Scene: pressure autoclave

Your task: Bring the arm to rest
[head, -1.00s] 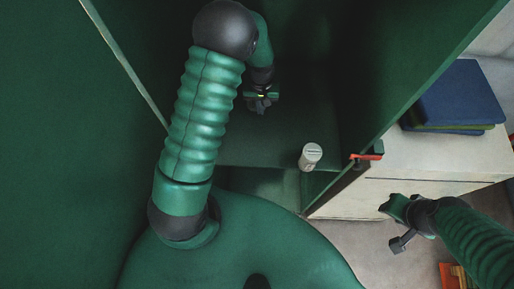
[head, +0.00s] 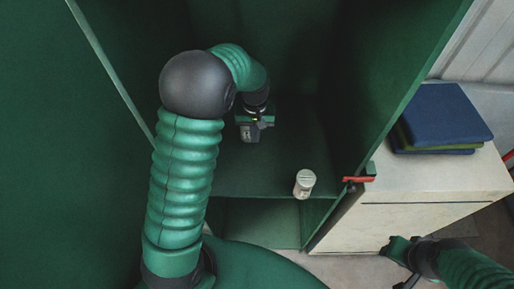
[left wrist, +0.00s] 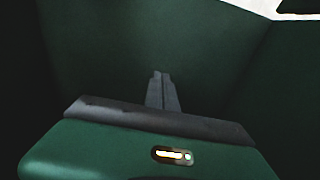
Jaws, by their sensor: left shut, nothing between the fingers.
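My left arm reaches into a dark green, open-fronted enclosure (head: 285,170). At its end, my left gripper (head: 247,133) hangs over the enclosure's dark floor. In the left wrist view the fingers (left wrist: 161,84) are together with nothing between them. My right gripper (head: 398,265) is low at the right, outside the enclosure and in front of the pale cabinet. It is partly cut off by the bottom edge, and its jaw state is unclear.
A small white lidded container (head: 304,184) stands near the enclosure's front edge, right of my left gripper and apart from it. A red-handled latch (head: 358,179) sits at the right wall's edge. Blue and green books (head: 440,118) lie on the pale cabinet (head: 400,220).

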